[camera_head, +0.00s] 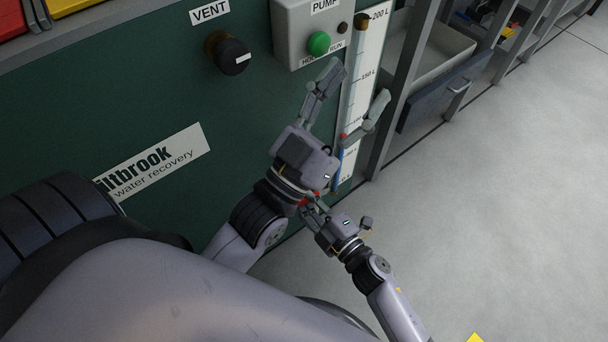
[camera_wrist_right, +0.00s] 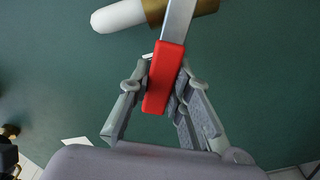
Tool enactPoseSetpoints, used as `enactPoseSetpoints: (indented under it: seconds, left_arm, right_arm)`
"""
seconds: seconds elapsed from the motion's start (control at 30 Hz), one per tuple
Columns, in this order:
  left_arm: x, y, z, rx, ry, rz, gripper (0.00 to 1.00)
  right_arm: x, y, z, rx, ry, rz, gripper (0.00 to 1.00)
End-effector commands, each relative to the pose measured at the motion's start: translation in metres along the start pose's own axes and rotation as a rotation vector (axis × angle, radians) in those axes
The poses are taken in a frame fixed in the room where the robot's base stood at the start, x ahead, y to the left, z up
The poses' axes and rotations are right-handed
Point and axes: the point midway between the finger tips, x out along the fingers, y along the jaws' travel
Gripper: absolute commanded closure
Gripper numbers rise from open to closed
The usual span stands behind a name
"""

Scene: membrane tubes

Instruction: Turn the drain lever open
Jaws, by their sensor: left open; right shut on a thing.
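The drain lever shows in the right wrist view as a flat metal bar with a red grip (camera_wrist_right: 163,78). Its bar runs up to a brass fitting with a white pipe end (camera_wrist_right: 120,16). My right gripper (camera_wrist_right: 158,90) is shut on the red grip, with fingers on both sides. In the head view the lever is mostly hidden behind my grippers; only small red bits show low by the panel. My left gripper (camera_head: 356,91) is open and empty, in front of the panel near the level gauge. No drain label is readable.
The green panel (camera_head: 110,110) carries a black VENT knob (camera_head: 232,57), a grey PUMP box (camera_head: 298,22) with a green button (camera_head: 318,43), and a litre gauge (camera_head: 366,60). A shelf with an open drawer (camera_head: 445,95) stands right.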

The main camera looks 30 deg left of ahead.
Motion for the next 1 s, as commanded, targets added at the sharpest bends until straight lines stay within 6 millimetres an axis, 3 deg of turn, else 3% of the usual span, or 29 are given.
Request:
enactPoseSetpoints:
  seconds: [0.2,0.4,0.97,1.0]
  left_arm:
    - [-0.005,-0.006,0.040,0.009,-0.236,-0.011,0.44]
    - [-0.013,-0.009,0.061,0.013,-0.358,-0.017,0.44]
    - [-0.017,-0.010,0.071,0.015,-0.408,-0.020,0.44]
    - [-0.017,-0.010,0.070,0.015,-0.408,-0.020,0.44]
  right_arm:
    - [-0.001,0.006,0.000,0.067,-0.002,-0.002,1.00]
    - [-0.001,0.007,0.001,0.102,-0.002,-0.001,1.00]
    - [-0.001,0.007,0.002,0.115,-0.002,-0.002,1.00]
    - [-0.001,0.007,0.002,0.115,-0.002,-0.002,0.79]
